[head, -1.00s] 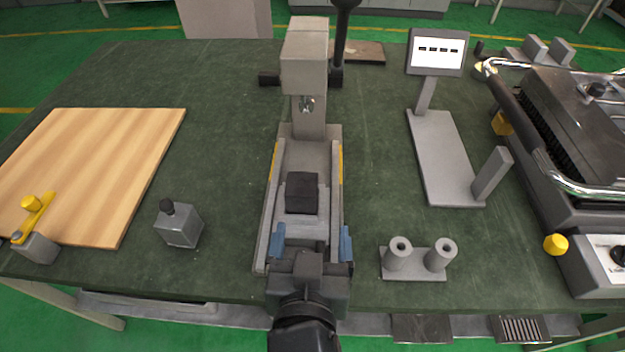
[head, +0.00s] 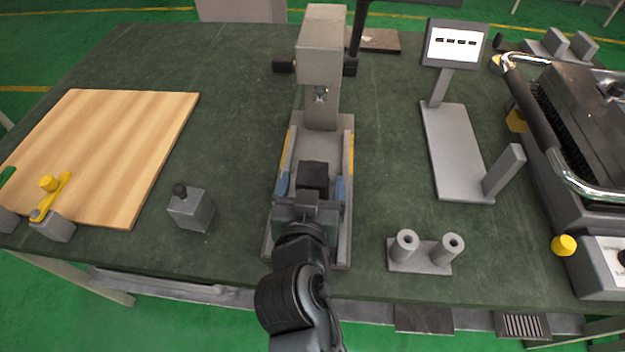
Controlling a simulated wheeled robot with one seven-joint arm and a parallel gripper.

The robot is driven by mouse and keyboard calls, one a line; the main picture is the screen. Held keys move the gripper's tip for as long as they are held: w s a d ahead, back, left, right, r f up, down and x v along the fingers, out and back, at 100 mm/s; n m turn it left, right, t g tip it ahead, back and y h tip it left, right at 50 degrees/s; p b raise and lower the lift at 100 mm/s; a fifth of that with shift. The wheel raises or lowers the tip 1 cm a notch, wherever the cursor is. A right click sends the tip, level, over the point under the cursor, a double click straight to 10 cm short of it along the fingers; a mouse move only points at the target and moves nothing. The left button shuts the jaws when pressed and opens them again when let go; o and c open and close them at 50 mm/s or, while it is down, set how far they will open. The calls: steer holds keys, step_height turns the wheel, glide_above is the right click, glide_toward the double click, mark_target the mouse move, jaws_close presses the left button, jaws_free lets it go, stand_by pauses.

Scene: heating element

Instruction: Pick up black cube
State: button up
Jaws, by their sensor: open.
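The black cube (head: 313,176) sits on the grey bed of the press-like device (head: 321,75) in the middle of the table. My gripper (head: 311,184) is low over the front of that bed. Its two blue-tipped fingers are spread open, one to the left and one to the right of the cube. I cannot tell whether the fingers touch the cube. The gripper body hides the front part of the bed and the cube's lower front.
A wooden board (head: 120,140) and a small grey block with a black knob (head: 190,208) are on the left. A grey two-cylinder holder (head: 425,254), a display stand (head: 455,150) and a grill-like machine (head: 590,130) are on the right.

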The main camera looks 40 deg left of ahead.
mark_target(311, 179)
steer(key=shift+r, duration=0.1)
steer(key=c, duration=1.4)
steer(key=shift+r, duration=0.65)
step_height(311, 179, up, 3)
steer(key=shift+f, duration=0.15)
steer(key=shift+d+r, duration=1.15)
steer(key=shift+d, duration=0.85)
steer(key=shift+d+r, duration=1.15)
steer(key=shift+d, duration=0.8)
steer(key=shift+d+r, duration=1.15)
steer(key=shift+d, duration=0.85)
